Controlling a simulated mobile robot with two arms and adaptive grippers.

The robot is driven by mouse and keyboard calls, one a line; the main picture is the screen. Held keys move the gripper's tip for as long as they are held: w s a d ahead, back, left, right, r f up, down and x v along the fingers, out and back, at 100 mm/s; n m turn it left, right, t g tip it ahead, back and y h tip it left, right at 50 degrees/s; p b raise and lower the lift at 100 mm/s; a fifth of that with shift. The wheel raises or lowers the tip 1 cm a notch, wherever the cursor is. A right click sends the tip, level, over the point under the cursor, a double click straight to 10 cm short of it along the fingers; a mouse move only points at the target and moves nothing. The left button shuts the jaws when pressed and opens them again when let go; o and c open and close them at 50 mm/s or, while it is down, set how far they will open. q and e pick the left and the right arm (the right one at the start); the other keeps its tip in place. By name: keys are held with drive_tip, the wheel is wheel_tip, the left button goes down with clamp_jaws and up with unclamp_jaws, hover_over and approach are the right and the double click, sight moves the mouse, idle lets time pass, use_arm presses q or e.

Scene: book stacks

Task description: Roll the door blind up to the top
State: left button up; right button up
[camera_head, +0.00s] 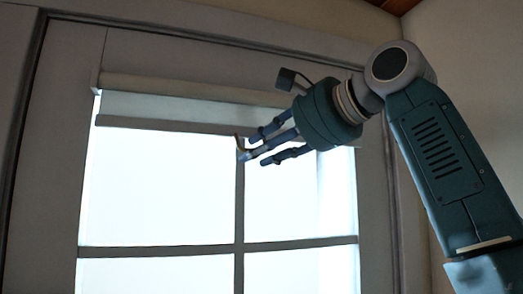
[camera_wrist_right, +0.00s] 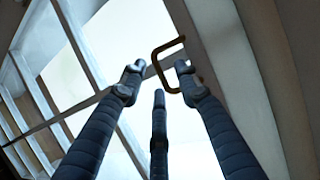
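The door blind (camera_head: 185,108) is a short pale strip below its roller (camera_head: 190,88) at the top of the door's window. Its bottom bar (camera_head: 160,125) hangs a little below the roller. A small brown loop handle (camera_head: 239,143) hangs at the bar; the wrist view shows it as a bracket shape (camera_wrist_right: 155,60). My right gripper (camera_head: 256,148) is at the handle, its three fingers spread apart. In the wrist view the right gripper (camera_wrist_right: 158,75) has one finger overlapping the loop; I cannot tell whether it touches. My left gripper is not in view.
The bright window panes (camera_head: 160,190) below the blind are divided by dark bars (camera_head: 200,250). The door frame (camera_head: 55,130) surrounds them. A plain wall (camera_head: 470,60) stands at the right, behind my right arm.

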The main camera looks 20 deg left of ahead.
drive_tip(key=v, duration=1.2)
drive_tip(key=shift+f, duration=0.1)
drive_tip(key=x, duration=1.2)
drive_tip(key=shift+s+f, duration=0.15)
drive_tip(key=shift+f, duration=0.2)
